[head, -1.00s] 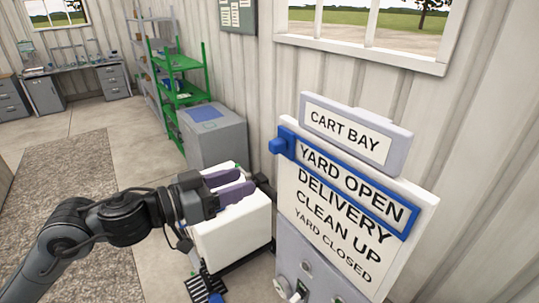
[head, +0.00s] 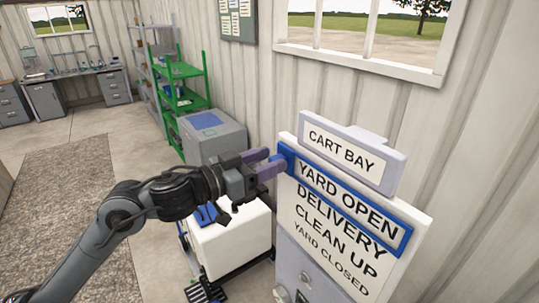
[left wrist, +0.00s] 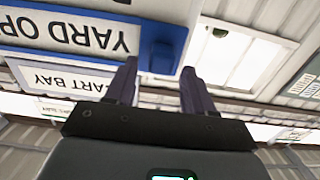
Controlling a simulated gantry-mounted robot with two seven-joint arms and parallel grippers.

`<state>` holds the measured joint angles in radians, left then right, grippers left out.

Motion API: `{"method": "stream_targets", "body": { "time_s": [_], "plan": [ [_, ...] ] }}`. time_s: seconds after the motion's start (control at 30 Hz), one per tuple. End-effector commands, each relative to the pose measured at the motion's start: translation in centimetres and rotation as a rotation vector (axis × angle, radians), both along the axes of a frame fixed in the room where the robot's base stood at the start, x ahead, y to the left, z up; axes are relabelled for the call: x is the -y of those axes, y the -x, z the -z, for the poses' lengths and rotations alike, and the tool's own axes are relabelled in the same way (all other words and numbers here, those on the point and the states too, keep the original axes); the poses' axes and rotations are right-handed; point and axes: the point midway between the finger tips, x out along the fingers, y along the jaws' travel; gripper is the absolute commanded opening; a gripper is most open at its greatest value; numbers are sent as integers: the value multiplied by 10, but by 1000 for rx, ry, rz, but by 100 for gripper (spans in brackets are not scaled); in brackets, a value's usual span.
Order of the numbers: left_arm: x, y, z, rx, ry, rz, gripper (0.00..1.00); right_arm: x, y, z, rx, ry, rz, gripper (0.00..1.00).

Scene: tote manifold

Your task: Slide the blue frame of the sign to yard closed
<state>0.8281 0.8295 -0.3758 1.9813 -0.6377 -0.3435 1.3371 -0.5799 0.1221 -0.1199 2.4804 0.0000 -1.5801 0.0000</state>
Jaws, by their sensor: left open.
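The sign (head: 316,240) is a white board listing YARD OPEN, DELIVERY, CLEAN UP and YARD CLOSED under a CART BAY header (head: 343,149). Its blue frame (head: 402,236) surrounds the top line, YARD OPEN; it also shows in the left wrist view (left wrist: 60,42). A blue knob sticks out at the frame's left end, and it shows in the left wrist view (left wrist: 163,48). My left gripper (head: 268,163) is open, with its purple fingers at the knob. In the left wrist view the fingers (left wrist: 156,82) stand on either side of the knob; contact cannot be told. My right gripper is not in view.
A white box (head: 232,245) on a dark cart stands below my left arm. A grey cabinet (head: 213,140) and a green shelf (head: 183,95) stand along the wall. The floor on the left is open.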

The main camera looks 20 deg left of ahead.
Motion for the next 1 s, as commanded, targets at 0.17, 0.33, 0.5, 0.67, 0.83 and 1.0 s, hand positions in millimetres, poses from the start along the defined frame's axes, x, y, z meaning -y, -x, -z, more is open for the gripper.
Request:
{"method": "stream_targets", "body": {
  "time_s": [0.17,0.33,0.5,0.67,0.83,1.0],
  "plan": [
    [6,-8,0,-2,-1,0,53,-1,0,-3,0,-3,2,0],
    [6,-9,1,0,-1,0,53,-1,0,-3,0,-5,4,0],
    [6,-9,1,0,-1,0,47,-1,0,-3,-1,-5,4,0],
    [6,-9,1,0,-1,0,23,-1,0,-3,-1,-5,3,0],
    [6,-9,1,0,-1,0,0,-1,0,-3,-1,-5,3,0],
    [6,-8,1,0,-1,0,0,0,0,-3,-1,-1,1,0]
  ]
}}
